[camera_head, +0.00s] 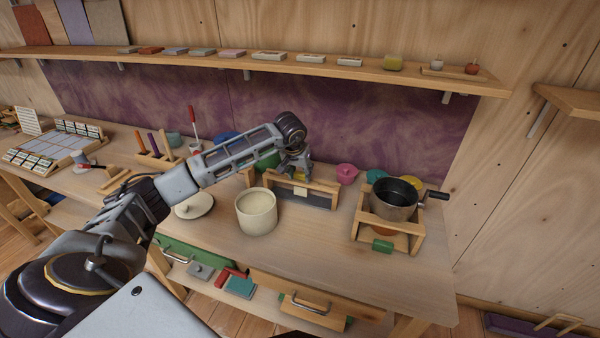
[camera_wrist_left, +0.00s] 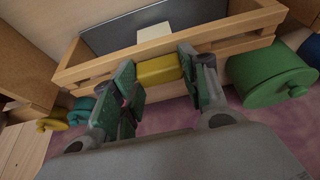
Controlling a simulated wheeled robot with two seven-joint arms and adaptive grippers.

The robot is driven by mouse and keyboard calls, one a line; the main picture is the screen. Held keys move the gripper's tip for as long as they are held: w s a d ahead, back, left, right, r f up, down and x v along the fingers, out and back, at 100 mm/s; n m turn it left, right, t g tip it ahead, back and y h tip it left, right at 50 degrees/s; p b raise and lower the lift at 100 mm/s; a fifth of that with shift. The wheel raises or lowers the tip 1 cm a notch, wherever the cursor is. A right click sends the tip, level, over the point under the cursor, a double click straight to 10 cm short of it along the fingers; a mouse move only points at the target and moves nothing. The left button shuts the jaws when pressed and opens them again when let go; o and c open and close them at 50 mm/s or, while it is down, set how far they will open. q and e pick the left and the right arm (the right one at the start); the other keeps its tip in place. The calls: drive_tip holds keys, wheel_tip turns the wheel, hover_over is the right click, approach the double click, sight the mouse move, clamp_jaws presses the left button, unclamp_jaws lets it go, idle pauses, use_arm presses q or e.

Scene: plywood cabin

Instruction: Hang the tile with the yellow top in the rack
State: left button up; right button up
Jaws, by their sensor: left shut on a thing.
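My left gripper (camera_head: 298,172) reaches over the wooden rack (camera_head: 334,187) on the workbench. It is shut on the tile with the yellow top. In the left wrist view, the yellow top (camera_wrist_left: 158,71) lies between the two fingertips of the left gripper (camera_wrist_left: 160,78), beside the wooden rail of the rack (camera_wrist_left: 222,42). The lower part of the tile is hidden, so I cannot tell whether it hangs on the rack. A pale square (camera_head: 301,192) shows at the rack's front, against a dark panel. My right gripper is out of view.
A cream pot (camera_head: 257,213) stands close in front of the rack, with a round lid (camera_head: 194,207) to its left. A dark pot (camera_head: 393,202) sits in a wooden stand at the right. Small coloured pots, including a pink one (camera_head: 346,174), stand behind. A shelf (camera_head: 300,67) runs above.

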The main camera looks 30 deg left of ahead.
use_arm(q)
drive_tip(key=o, duration=0.9)
drive_tip(key=shift+o, duration=0.2)
drive_tip(key=shift+r, duration=0.1)
drive_tip(key=v, duration=1.1)
drive_tip(key=shift+s+r, duration=0.3)
drive_tip(key=shift+r, duration=0.05)
drive_tip(key=shift+s+d+f, duration=0.1)
idle(0.3)
